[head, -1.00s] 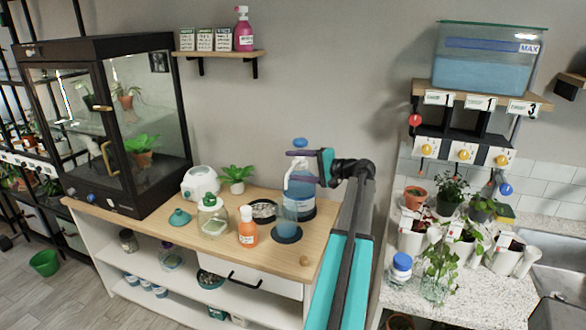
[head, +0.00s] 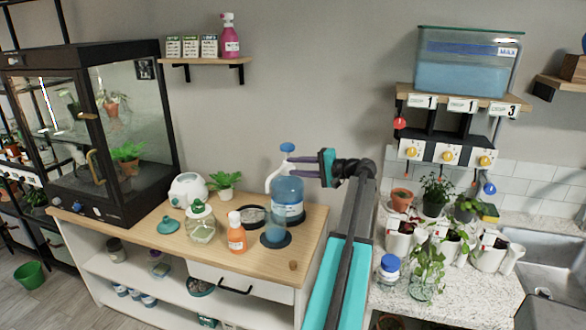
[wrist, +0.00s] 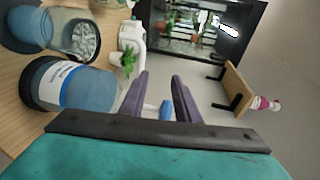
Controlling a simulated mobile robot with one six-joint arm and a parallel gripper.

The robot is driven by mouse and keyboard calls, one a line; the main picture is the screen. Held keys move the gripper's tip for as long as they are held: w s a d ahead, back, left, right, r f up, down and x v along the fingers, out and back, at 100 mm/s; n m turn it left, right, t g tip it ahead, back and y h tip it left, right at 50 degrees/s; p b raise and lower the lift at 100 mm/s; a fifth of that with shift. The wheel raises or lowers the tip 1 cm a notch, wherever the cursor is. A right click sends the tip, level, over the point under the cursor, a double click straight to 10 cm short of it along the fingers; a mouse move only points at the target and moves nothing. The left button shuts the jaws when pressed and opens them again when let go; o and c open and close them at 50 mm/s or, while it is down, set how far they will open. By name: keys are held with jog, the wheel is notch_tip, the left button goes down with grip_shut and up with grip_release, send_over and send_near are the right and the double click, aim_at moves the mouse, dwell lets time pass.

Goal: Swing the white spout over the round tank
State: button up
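A blue jug (head: 287,192) with a blue cap stands on the wooden counter, and a white curved spout (head: 272,179) arcs down its left side. The jug also shows in the wrist view (wrist: 72,86). A small round tank of blue liquid (head: 274,232) stands in front of the jug on a dark disc. In the picture the spout's lower end lies up and left of this tank; its exact spot above the counter is unclear. My gripper (head: 298,158) is open by the jug's top, its fingers right of the neck. In the wrist view the blue cap (wrist: 166,110) shows between the fingers.
A glass jar (head: 201,224), white device (head: 188,189) and plant (head: 224,182) stand farther left.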

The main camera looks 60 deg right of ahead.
jog(key=s+d+r, duration=0.1)
jog(key=s+d, duration=0.4)
jog(key=s, duration=0.2)
jog(key=shift+s+d+r, duration=0.2)
jog(key=shift+r, duration=0.15)
dwell(1.1)
dwell(0.4)
grip_shut()
jog(key=w+a+r+n+g+p, duration=0.2)
jog(key=w+n+p, duration=0.1)
jog(key=w+n, duration=0.3)
jog(key=w+a+r+n+g+p, duration=0.2)
jog(key=w+n, duration=0.3)
jog(key=n, duration=0.6)
jog(key=shift+w+a+n+g+h+p, duration=0.3)
jog(key=shift+w+g+p, duration=0.1)
jog(key=shift+g+p, duration=0.35)
